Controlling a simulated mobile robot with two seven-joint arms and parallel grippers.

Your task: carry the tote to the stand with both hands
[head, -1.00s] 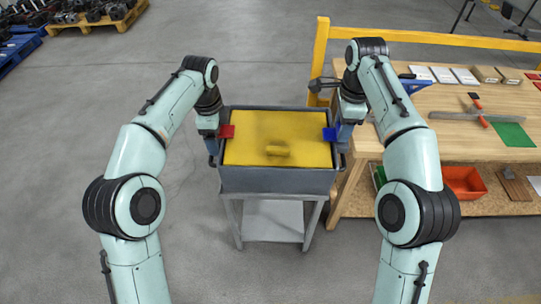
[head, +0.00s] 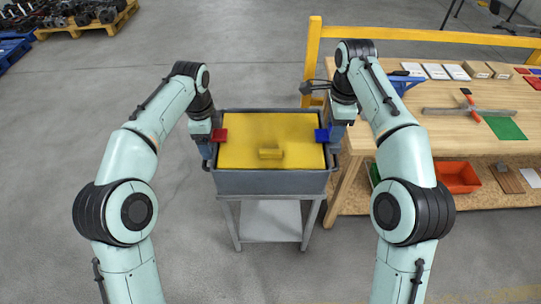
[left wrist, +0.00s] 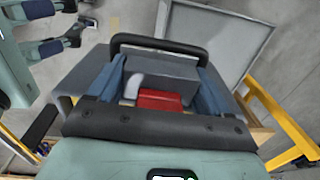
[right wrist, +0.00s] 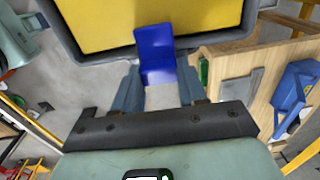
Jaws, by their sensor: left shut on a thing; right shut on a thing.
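The grey tote (head: 272,183) has a yellow inside and a small yellow block (head: 270,154) in it. It looks level, right above the grey stand (head: 271,220); I cannot tell whether it rests on it. My left gripper (head: 209,143) is shut on the tote's left side by a red tab (head: 220,135). The red tab shows between the fingers in the left wrist view (left wrist: 160,99). My right gripper (head: 333,143) is shut on the right side by a blue tab (head: 322,135), also seen in the right wrist view (right wrist: 156,55). The exact grip is partly hidden.
A wooden workbench (head: 440,125) stands close on the right, with a red bin (head: 457,177) on its lower shelf. A yellow rail (head: 420,34) runs behind it. A pallet with dark parts (head: 85,18) is far back left. The floor left of the tote is clear.

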